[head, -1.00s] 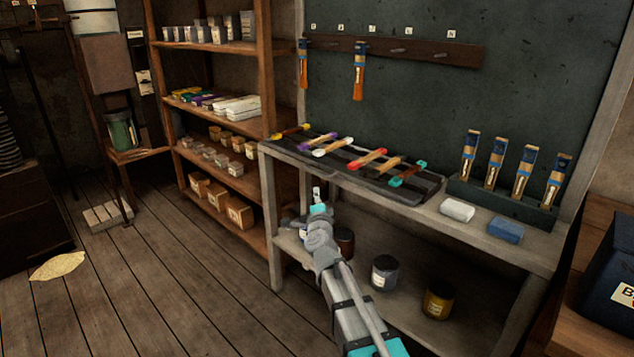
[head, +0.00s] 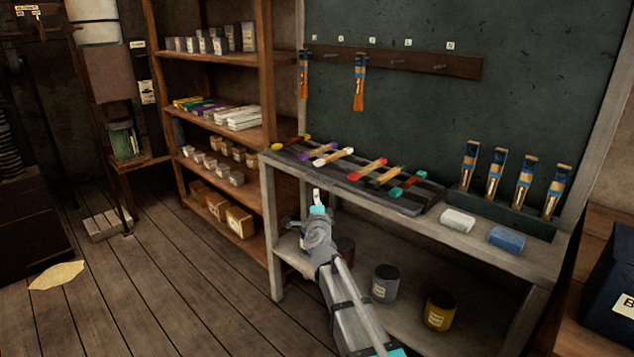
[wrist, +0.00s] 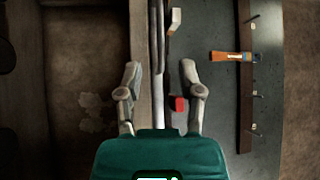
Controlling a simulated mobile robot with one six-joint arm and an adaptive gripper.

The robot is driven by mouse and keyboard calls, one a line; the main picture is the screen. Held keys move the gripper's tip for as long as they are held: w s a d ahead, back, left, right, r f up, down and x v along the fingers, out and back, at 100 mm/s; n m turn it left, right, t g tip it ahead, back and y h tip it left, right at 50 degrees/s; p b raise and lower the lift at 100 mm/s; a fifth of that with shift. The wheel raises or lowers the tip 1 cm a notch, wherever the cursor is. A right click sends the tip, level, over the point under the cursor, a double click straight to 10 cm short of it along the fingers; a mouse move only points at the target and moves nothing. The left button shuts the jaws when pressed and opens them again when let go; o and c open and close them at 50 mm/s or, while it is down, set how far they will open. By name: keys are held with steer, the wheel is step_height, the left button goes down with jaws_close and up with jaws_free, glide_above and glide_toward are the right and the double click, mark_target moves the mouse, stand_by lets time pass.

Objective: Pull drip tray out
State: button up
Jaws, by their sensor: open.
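A dark slatted tray (head: 425,199) lies on top of the grey bench, with several colour-tipped tools (head: 368,169) across it. I cannot tell for sure whether this is the drip tray. My gripper (head: 317,200) is in front of the bench in the head view, below the tray's front edge and apart from it as far as I can see. In the wrist view my gripper (wrist: 161,78) has its two fingers spread with nothing held between them. A small red thing (wrist: 179,103) shows near the right finger.
The grey bench (head: 520,260) has jars (head: 385,284) on its lower shelf.

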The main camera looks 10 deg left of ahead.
mark_target(317, 182)
steer(key=w, duration=0.3)
steer(key=w+a+r, duration=0.1)
steer(key=w, duration=0.2)
steer(key=w+p, duration=0.1)
steer(key=w, duration=0.2)
steer(key=shift+w+a+r, duration=0.15)
steer(key=shift+w, duration=0.1)
jaws_close()
